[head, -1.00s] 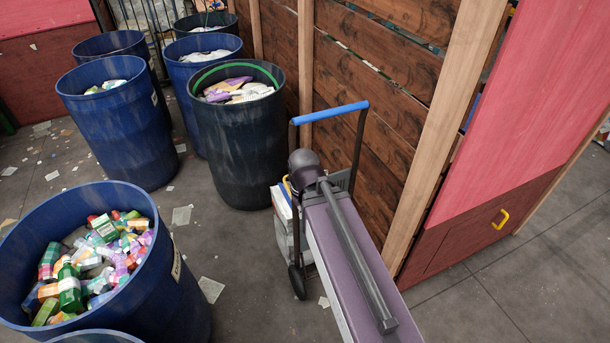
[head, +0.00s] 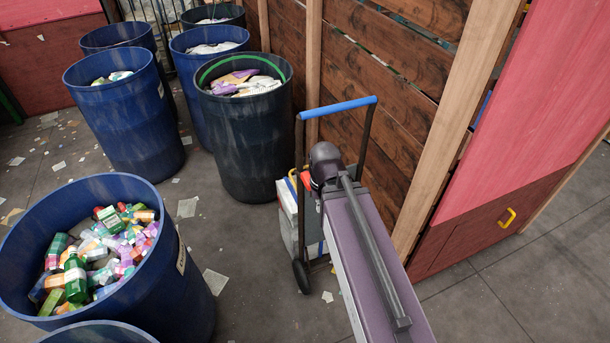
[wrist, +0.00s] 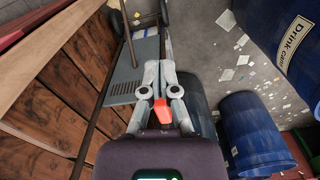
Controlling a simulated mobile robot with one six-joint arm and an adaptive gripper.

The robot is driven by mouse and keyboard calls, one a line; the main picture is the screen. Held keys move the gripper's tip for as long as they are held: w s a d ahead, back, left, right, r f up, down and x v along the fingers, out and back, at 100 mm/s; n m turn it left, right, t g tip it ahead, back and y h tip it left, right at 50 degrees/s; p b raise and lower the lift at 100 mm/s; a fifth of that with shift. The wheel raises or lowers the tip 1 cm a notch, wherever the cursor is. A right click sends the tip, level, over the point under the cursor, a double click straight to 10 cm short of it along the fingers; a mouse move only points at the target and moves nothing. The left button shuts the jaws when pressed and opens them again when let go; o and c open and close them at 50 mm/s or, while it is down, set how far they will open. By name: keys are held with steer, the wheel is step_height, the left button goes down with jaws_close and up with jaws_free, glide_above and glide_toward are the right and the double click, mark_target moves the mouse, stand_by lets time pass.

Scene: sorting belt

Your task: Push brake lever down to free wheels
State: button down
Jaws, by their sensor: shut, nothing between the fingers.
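A hand cart with a blue handle bar (head: 338,108), dark frame and grey body stands against the wooden fence. My gripper (wrist: 158,64) shows in the wrist view with its grey fingers together and empty. A red-orange piece, seemingly the brake lever (wrist: 161,111), shows between the bases of the fingers; I cannot tell whether they touch it. A small red part (head: 306,180) shows beside my wrist in the head view, where my fingers are hidden behind my arm. The cart's grey plate (wrist: 135,72) and wheels lie beyond my fingers in the wrist view.
The plank fence (head: 390,75) is close on the cart's right. A dark barrel with a green ring (head: 245,150) stands just behind it. Blue barrels, one full of cans and bottles (head: 185,290), stand to the left. Paper scraps lie on the open floor between.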

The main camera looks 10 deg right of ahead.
step_height(320, 180, up, 9)
steer(key=n+p, duration=0.9)
steer(key=n, duration=1.1)
glide_above(302, 178)
steer(key=s+d, duration=0.2)
steer(key=s, duration=0.2)
steer(key=shift+d+f, duration=0.1)
steer(key=shift+f, duration=0.05)
steer(key=shift+s+f+b, duration=0.1)
steer(key=shift+f+b, duration=0.1)
steer(key=shift+b, duration=0.15)
step_height(302, 178, down, 14)
steer(key=b, duration=1.3)
steer(key=shift+r+b, duration=0.2)
steer(key=shift+b, duration=0.1)
steer(key=shift+f, duration=0.1)
